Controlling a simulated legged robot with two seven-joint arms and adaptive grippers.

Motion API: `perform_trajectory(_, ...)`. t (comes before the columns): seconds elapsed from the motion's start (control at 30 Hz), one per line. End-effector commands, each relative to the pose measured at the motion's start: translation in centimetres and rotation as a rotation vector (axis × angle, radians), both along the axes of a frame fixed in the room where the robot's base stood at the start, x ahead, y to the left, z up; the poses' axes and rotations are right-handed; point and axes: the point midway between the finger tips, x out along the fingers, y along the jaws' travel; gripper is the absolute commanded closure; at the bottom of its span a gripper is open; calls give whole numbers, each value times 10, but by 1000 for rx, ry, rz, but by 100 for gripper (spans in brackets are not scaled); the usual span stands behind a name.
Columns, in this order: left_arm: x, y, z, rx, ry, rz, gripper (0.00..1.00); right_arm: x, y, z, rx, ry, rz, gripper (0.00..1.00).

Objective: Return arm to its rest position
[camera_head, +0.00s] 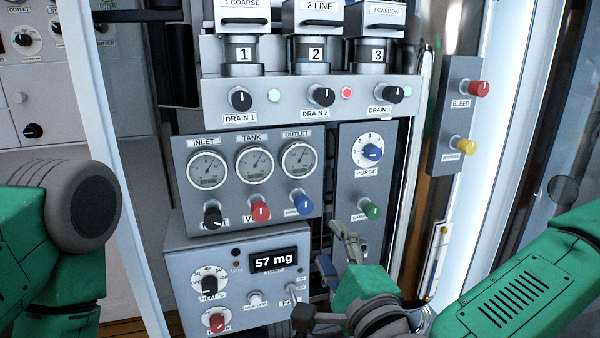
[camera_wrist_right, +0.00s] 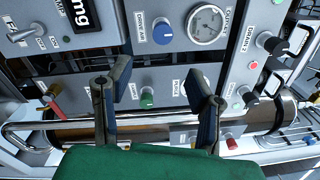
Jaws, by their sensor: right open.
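My right gripper (camera_head: 338,250) is in front of the lower part of the fill panel, with its fingers apart and nothing between them. Its arm comes in from the right edge. In the right wrist view its two dark fingers (camera_wrist_right: 157,72) are spread, with the green knob (camera_wrist_right: 147,101) seen between them. The gripper is close to the green knob (camera_head: 371,210) below PURGE; I cannot tell the exact gap. Only green and grey links of my left arm show at the left edge; the left gripper is out of view.
The gauge panel (camera_head: 183,190) has three dials above black, red and blue knobs. The lower box (camera_head: 180,262) shows 57 mg and carries a switch lever near the right gripper. A red BLEED knob (camera_head: 479,88) and a yellow knob (camera_head: 467,146) stick out at right, near bright uprights.

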Motion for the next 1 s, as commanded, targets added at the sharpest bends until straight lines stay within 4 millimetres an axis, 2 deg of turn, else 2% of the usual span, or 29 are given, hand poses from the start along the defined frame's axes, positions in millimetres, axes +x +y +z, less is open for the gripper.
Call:
perform_trajectory(0.37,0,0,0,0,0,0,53,-1,1,-2,-5,2,4,53)
perform_trajectory(0.47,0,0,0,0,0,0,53,-7,7,-18,-63,24,39,53)
perform_trajectory(0.57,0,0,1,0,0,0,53,-24,19,-61,-205,79,127,53)
perform_trajectory(0.67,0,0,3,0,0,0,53,-54,24,-124,-419,158,262,53)
perform_trajectory(0.7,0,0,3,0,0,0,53,-69,22,-151,-513,193,324,53)
perform_trajectory(0.77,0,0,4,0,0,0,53,-93,14,-190,-651,245,418,53)
perform_trajectory(0.8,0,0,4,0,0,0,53,-109,5,-215,-742,281,481,53)
perform_trajectory(0.87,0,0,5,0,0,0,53,-133,-13,-250,-876,334,575,53)
perform_trajectory(0.9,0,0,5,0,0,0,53,-150,-29,-271,-963,372,637,53)
perform_trajectory(0.97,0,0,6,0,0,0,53,-174,-56,-299,-1089,431,732,53)
perform_trajectory(1.0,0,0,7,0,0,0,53,-190,-77,-314,-1169,470,794,53)
